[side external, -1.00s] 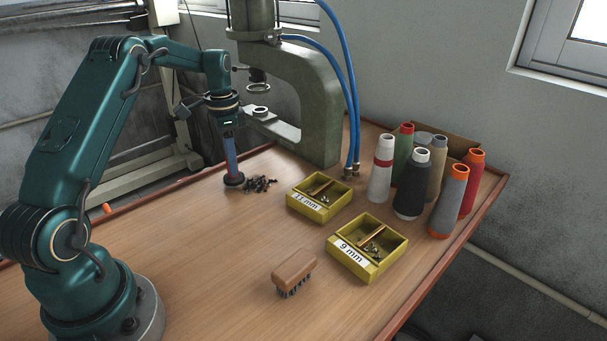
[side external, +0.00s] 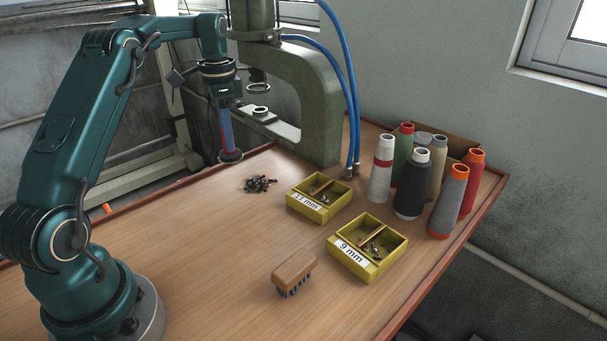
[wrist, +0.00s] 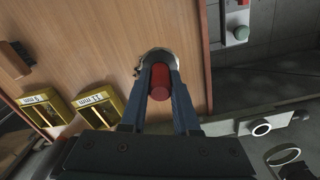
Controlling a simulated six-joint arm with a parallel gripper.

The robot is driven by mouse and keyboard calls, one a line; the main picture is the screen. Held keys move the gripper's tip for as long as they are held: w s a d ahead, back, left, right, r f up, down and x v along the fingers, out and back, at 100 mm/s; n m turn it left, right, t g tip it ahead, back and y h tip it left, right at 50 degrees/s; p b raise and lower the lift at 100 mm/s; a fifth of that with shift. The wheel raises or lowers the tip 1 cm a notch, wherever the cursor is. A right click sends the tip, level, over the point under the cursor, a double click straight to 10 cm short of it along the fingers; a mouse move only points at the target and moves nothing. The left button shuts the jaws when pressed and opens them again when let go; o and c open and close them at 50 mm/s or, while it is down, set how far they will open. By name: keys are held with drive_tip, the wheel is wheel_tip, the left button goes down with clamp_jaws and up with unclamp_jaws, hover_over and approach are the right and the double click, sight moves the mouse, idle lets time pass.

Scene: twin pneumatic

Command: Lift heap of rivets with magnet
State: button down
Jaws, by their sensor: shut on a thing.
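My gripper (side external: 228,142) is shut on the red handle (wrist: 160,83) of the magnet. Its blue fingers lie on either side of the handle. The magnet's round foot (side external: 230,157) hangs above the table near its back left edge, apart from the rivets. The foot also shows between the fingertips in the wrist view (wrist: 157,54). The heap of dark and shiny rivets (side external: 260,184) lies on the wood, to the right of and below the magnet. Small bits show at the foot's rim in the wrist view; I cannot tell whether they cling to it. The foot's underside is hidden.
A green press (side external: 325,100) with blue hoses stands behind the heap. The yellow 11 mm box (side external: 305,207) and 9 mm box (side external: 352,265) sit to the right. A brush (side external: 294,270) lies in front. Thread cones (side external: 412,185) stand at the right. The middle left wood is clear.

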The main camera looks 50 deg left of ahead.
idle(0.4)
drive_tip(key=w+d, duration=0.1)
drive_tip(key=w+d+f, duration=0.1)
drive_tip(key=w+d, duration=0.1)
drive_tip(key=shift+w+f, duration=0.25)
drive_tip(key=shift+w, duration=0.1)
drive_tip(key=shift+f, duration=0.1)
drive_tip(key=shift+f, duration=2.3)
drive_tip(key=shift+f, duration=0.35)
wheel_tip(320, 180, up, 7)
idle(0.6)
